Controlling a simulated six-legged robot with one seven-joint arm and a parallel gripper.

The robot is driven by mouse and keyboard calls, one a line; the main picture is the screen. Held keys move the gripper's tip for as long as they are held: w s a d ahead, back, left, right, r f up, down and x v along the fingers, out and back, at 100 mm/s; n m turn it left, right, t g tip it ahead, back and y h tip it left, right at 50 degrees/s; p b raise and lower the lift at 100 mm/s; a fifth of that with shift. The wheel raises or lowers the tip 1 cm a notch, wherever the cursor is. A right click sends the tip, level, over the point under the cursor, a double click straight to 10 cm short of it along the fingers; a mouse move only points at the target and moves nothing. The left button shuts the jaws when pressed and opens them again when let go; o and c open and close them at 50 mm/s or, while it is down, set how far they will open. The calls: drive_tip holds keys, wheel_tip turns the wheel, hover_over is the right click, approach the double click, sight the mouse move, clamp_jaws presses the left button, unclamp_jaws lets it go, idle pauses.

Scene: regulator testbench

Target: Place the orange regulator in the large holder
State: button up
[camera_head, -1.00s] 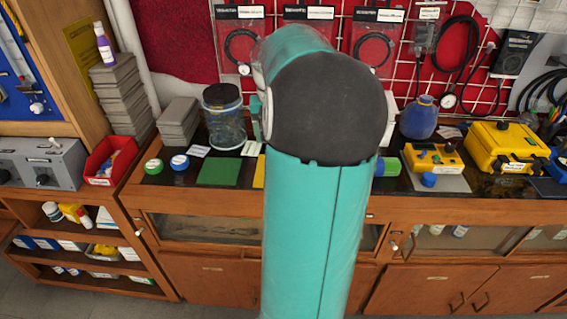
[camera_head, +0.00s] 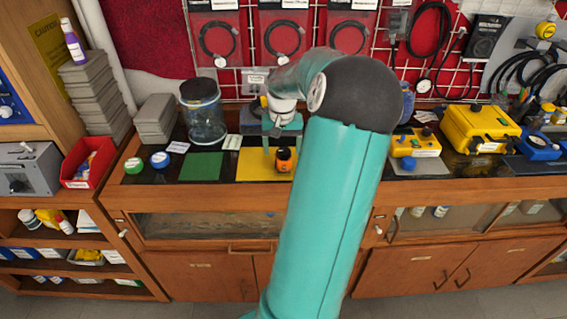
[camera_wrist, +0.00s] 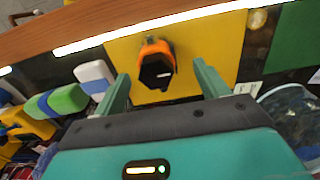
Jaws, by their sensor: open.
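The orange regulator (camera_head: 284,160), with a dark front, sits on the yellow mat (camera_head: 250,170) on the bench. In the wrist view the regulator (camera_wrist: 156,68) shows just ahead of and between my fingers, over the yellow mat (camera_wrist: 200,50). My gripper (camera_head: 283,148) points down at it with its fingers apart; it also shows in the wrist view (camera_wrist: 163,80). The fingers hold nothing, and I see no clear contact with the regulator. I cannot pick out the large holder for sure.
A green mat (camera_head: 202,166) and a glass jar (camera_head: 203,112) stand left of the regulator. A yellow meter box (camera_head: 416,143) and yellow case (camera_head: 480,128) stand to the right. Cables hang behind.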

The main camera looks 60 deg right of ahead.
sight(284, 161)
drive_tip(key=f, duration=0.4)
drive_tip(key=shift+s+d+f, duration=0.15)
drive_tip(key=shift+d+f, duration=0.05)
drive_tip(key=shift+d, duration=0.05)
drive_tip(key=shift+r, duration=0.1)
drive_tip(key=c, duration=1.6)
